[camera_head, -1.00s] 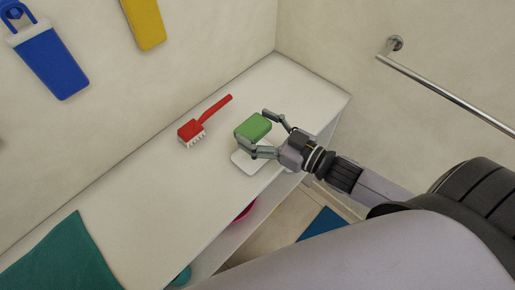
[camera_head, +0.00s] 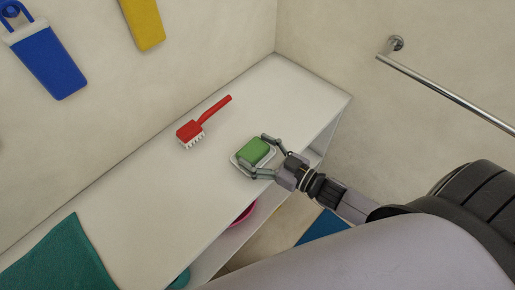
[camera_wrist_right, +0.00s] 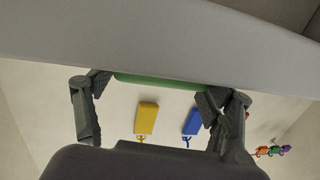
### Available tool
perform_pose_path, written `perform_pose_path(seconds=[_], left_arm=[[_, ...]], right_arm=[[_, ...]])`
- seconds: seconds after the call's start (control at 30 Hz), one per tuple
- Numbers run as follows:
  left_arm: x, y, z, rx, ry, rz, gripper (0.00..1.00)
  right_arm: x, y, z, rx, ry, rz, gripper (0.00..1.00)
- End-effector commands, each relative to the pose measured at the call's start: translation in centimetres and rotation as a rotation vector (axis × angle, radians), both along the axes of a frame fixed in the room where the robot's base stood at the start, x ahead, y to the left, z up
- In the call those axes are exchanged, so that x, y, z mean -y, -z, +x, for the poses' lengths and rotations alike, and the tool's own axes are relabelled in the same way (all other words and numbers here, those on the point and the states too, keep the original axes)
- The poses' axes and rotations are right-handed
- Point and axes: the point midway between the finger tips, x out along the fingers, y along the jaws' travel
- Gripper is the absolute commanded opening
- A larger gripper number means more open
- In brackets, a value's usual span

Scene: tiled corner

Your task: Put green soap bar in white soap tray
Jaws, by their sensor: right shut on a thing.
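The green soap bar (camera_head: 254,151) is at the white soap tray (camera_head: 237,160) on the shelf top. In the head view it appears low over or resting in the tray; exact contact is hard to tell. My right gripper (camera_head: 262,157) is shut on the bar, with one finger on each side. In the right wrist view the bar's green edge (camera_wrist_right: 160,81) shows between the two fingers. The tray's rim shows around the bar in the head view. My left gripper is not in view.
A red brush (camera_head: 190,131) lies on the white shelf top (camera_head: 140,190) to the left. A teal towel (camera_head: 65,262) lies at the near left. A metal rail (camera_head: 440,92) is on the right wall. Blue and yellow items hang on the back wall.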

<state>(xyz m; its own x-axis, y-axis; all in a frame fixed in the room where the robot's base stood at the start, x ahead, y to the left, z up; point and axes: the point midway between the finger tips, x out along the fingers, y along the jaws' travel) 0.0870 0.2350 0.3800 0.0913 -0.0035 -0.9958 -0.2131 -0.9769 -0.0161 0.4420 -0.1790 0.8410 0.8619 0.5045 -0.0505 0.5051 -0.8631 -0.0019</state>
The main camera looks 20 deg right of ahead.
Motion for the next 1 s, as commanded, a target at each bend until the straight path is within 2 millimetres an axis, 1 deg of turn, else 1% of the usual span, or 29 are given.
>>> perform_pose_path(seconds=[0.1,0.13,0.4,0.7,0.8,0.87,1.0], left_arm=[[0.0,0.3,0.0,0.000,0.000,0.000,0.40],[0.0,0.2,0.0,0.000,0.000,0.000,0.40],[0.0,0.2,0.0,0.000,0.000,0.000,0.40],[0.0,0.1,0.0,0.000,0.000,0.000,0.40],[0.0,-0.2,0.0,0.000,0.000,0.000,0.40],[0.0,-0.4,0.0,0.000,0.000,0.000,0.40],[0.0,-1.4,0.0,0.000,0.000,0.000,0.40]], right_arm=[[0.0,0.4,0.0,0.001,0.000,0.001,0.41],[0.0,0.4,0.0,-0.001,0.000,-0.001,0.78],[0.0,0.3,0.0,-0.001,0.000,-0.001,0.96],[0.0,0.3,0.0,-0.001,0.000,-0.001,0.96],[0.0,-0.3,0.0,0.000,0.000,0.000,0.96],[0.3,-0.2,-0.6,-0.003,0.000,-0.001,0.96],[1.6,-0.4,-2.9,-0.007,0.001,-0.002,0.96]])
